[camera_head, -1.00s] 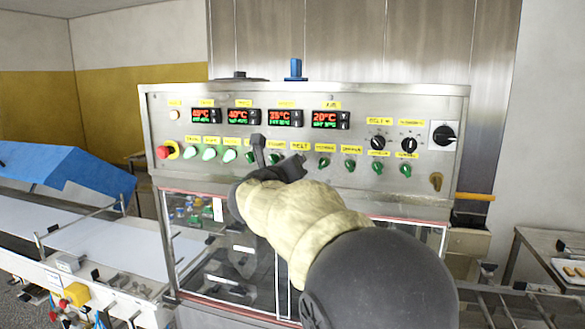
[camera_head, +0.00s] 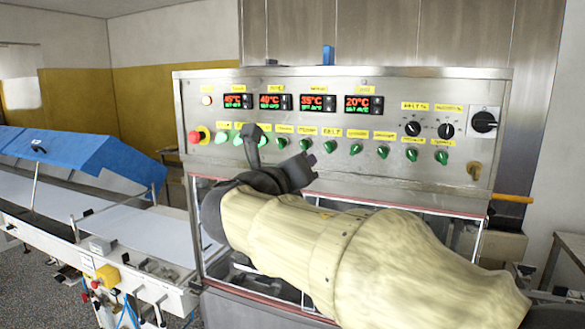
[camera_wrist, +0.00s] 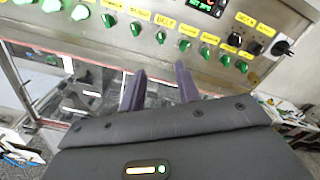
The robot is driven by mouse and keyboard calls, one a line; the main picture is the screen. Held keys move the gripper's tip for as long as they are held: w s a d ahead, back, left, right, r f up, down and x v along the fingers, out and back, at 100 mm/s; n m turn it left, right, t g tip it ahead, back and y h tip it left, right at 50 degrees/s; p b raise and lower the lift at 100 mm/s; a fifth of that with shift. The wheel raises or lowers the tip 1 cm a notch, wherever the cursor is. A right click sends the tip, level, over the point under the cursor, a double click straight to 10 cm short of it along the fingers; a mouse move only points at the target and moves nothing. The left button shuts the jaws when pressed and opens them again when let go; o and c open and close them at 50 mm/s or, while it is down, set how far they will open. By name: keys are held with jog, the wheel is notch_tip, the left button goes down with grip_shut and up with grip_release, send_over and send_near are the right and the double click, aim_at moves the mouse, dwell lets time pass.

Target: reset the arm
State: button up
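My gripper (camera_head: 280,148) is in front of the steel control panel (camera_head: 220,167), below its temperature displays and near the row of switches. My arm comes in from the lower right and covers part of the machine's window. In the wrist view, my gripper (camera_wrist: 160,68) has its two dark fingers apart with nothing between them. The fingers point toward the lower edge of the panel (camera_wrist: 118,45), and its green knobs show beyond them. I cannot tell the exact distance from the fingertips to the panel.
A red stop button (camera_head: 194,137) is at the panel's left and a black rotary switch (camera_head: 484,122) at its right. A conveyor (camera_head: 125,232) with a blue cover (camera_head: 85,153) stands left. A table (camera_head: 568,240) stands at the right edge.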

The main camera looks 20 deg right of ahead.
jog(key=s+f+m+g+y, duration=0.2)
jog(key=f+m+g, duration=0.15)
jog(key=f, duration=0.55)
jog(key=s+d+f+m+g+y, duration=0.1)
jog(key=f+m+g+y, duration=0.1)
jog(key=f+m, duration=0.5)
jog(key=s+f+m+g+y, duration=0.2)
jog(key=f+m, duration=0.1)
jog(key=f, duration=0.8)
jog(key=s+a+f+m+g+y, duration=0.1)
jog(key=s+f+m, duration=0.4)
jog(key=m, duration=0.5)
jog(key=s+a+f+m+g+y, duration=0.2)
jog(key=s+f+m, duration=0.4)
jog(key=f+m, duration=0.4)
jog(key=shift+a+m+g+y, duration=0.25)
jog(key=shift+m+g+y, duration=0.2)
jog(key=shift+y, duration=0.75)
